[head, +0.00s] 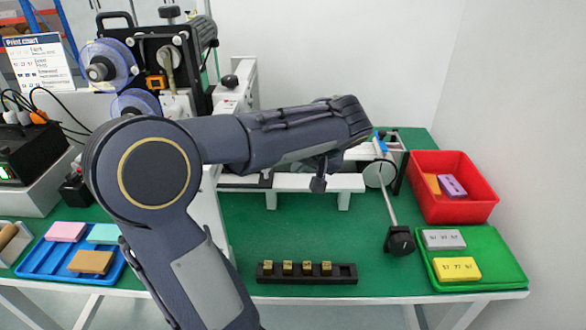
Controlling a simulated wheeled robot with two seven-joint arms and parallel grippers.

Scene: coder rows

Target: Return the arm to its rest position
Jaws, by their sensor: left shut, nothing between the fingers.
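My left arm (150,170) rises from the bottom of the head view, bends at a round elbow joint on the left and reaches right across the middle, above the green table. My left gripper (319,183) hangs below the far end of this arm, near the white bench-like part of the machine. It is small and partly hidden by the forearm; it is shut and holds nothing. My right gripper is not in view.
The coding machine (172,60) stands behind my arm. A black holder (307,279) with several brass blocks lies in front. A red bin (452,211) and green tray (500,280) with blocks are right; a blue tray (50,268) is left. Green table (300,230) is bare mid-front.

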